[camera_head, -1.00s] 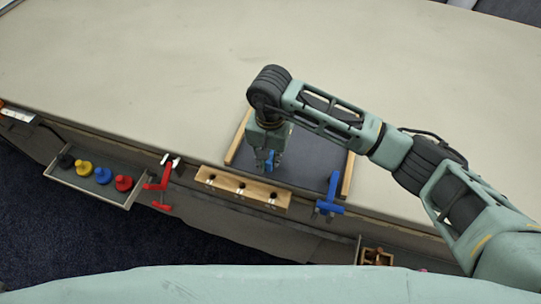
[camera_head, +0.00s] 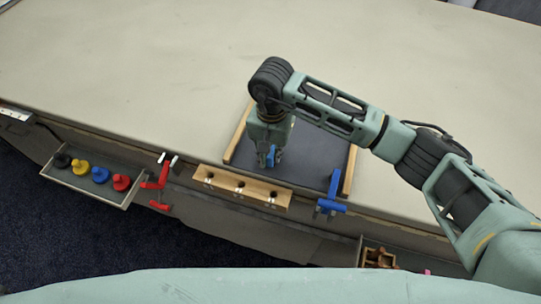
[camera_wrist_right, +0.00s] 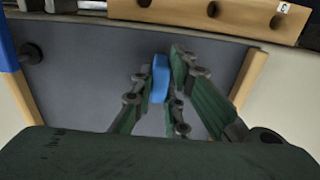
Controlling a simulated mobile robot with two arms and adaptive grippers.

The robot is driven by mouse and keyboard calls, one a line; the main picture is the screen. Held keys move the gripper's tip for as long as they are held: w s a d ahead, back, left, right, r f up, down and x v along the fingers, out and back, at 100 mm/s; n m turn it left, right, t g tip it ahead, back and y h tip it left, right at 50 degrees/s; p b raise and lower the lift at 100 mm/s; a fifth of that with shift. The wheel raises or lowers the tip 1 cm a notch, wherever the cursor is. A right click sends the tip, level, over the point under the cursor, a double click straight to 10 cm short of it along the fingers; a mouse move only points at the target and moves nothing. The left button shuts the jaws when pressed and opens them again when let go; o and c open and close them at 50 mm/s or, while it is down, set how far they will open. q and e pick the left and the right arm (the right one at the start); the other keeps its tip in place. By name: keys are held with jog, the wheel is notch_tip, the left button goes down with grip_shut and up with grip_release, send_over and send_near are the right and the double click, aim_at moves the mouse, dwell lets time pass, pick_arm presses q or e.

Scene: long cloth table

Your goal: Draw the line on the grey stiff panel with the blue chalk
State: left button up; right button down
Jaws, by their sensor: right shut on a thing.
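The grey stiff panel (camera_head: 318,165) lies on the table between two wooden side strips, and it also shows in the right wrist view (camera_wrist_right: 90,60). My right gripper (camera_head: 271,158) is over the left part of the panel. It is shut on the blue chalk (camera_head: 271,155), which shows between its fingers in the right wrist view (camera_wrist_right: 159,78). The chalk points down toward the panel; I cannot tell whether its tip touches. I see no drawn line on the visible panel. My left gripper is not in view.
A wooden block with holes (camera_head: 220,182) is at the table's front edge. A blue clamp (camera_head: 330,200) sits at the panel's front right corner, a red clamp (camera_head: 157,182) further left. A tray (camera_head: 75,183) holds several coloured knobs. The table behind the panel is clear.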

jog(key=shift+w+d, duration=0.15)
jog(key=shift+w, duration=0.3)
jog(key=shift+w+d+f+b, duration=0.15)
jog(key=shift+w+d+b, duration=0.1)
jog(key=shift+w+b, duration=0.7)
jog(key=shift+w+d+b, duration=0.2)
jog(key=shift+w+b, duration=0.3)
jog(key=shift+b, duration=0.15)
jog(key=shift+w+d+b, duration=0.2)
jog(key=shift+w+b, duration=0.3)
jog(key=shift+b, duration=0.1)
jog(key=shift+w+d+b, duration=0.2)
jog(key=shift+w+b, duration=0.5)
jog(key=shift+b, duration=0.05)
jog(key=shift+w+d+b, duration=0.25)
jog(key=shift+w+b, duration=0.25)
jog(key=shift+w, duration=0.1)
jog(key=shift+w+d+b, duration=0.2)
jog(key=shift+w+b, duration=0.25)
jog(key=shift+w, duration=0.15)
jog(key=shift+w+d+b, duration=0.2)
jog(key=shift+w+b, duration=0.45)
jog(key=shift+w, duration=0.05)
jog(key=shift+w+d+b, duration=0.2)
jog(key=shift+w+b, duration=0.2)
jog(key=shift+w, duration=0.2)
jog(key=shift+w+d+b, duration=0.2)
jog(key=shift+w+b, duration=0.15)
jog(key=shift+w, duration=0.2)
jog(key=shift+w, duration=0.1)
